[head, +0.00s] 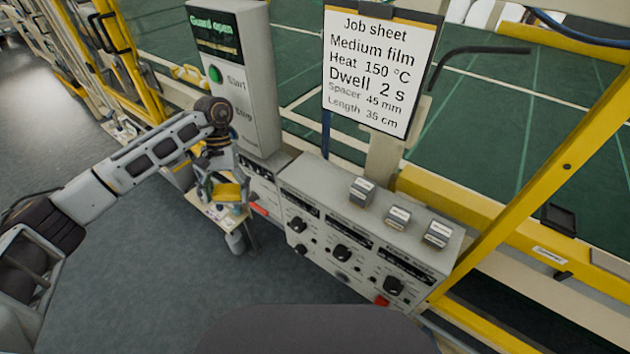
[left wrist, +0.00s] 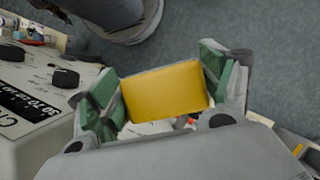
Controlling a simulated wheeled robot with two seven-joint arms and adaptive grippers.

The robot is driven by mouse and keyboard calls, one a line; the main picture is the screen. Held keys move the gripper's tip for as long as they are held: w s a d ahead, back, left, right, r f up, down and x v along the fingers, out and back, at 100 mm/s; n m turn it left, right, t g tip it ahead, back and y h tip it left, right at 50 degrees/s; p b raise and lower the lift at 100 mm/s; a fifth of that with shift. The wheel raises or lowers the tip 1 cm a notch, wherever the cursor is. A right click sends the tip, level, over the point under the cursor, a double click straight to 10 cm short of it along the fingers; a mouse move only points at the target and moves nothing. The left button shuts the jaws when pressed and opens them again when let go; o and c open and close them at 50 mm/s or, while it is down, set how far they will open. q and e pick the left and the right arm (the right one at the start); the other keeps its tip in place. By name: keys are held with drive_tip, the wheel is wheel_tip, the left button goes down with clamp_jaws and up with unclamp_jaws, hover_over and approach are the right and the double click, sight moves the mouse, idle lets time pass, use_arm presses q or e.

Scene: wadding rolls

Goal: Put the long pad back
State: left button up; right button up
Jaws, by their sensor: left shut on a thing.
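My left gripper (head: 226,188) hangs in front of the control cabinet, over a small side table. It is shut on a yellow pad (head: 229,193). In the left wrist view the yellow pad (left wrist: 165,92) sits between the green-lined fingers, one flat face showing. I cannot read any marking on it or tell its full length. The gripper hides part of the side table. My right gripper is not in view.
The grey control cabinet (head: 325,222) has knobs on its front and three small labelled blocks (head: 397,217) on top. The side table (head: 205,203) stands at its left end. A job sheet (head: 375,65) hangs above. Yellow guard frames border the area; the floor in front is clear.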

sight(231, 194)
use_arm(q)
drive_tip(key=r, duration=0.1)
drive_tip(key=d+r+b, duration=0.1)
drive_tip(key=shift+s+r+m, duration=0.1)
drive_tip(key=shift+r+m, duration=0.2)
drive_tip(key=shift+s+d+r, duration=0.15)
drive_tip(key=shift+r, duration=0.3)
drive_tip(key=s+d+r+n+t+h+b, duration=0.1)
drive_tip(key=s+d+r+n+t+h, duration=0.3)
drive_tip(key=s+d+r+n, duration=0.8)
drive_tip(key=s+n+t, duration=0.1)
drive_tip(key=n, duration=0.7)
drive_tip(key=shift+s+d+h+b, duration=0.2)
drive_tip(key=shift+s+h+b, duration=0.1)
drive_tip(key=shift+b, duration=0.1)
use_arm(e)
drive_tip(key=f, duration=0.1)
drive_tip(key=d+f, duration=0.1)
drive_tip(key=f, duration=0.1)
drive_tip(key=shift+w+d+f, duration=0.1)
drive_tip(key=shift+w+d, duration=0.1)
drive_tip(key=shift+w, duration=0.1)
use_arm(q)
drive_tip(key=shift+w, duration=0.15)
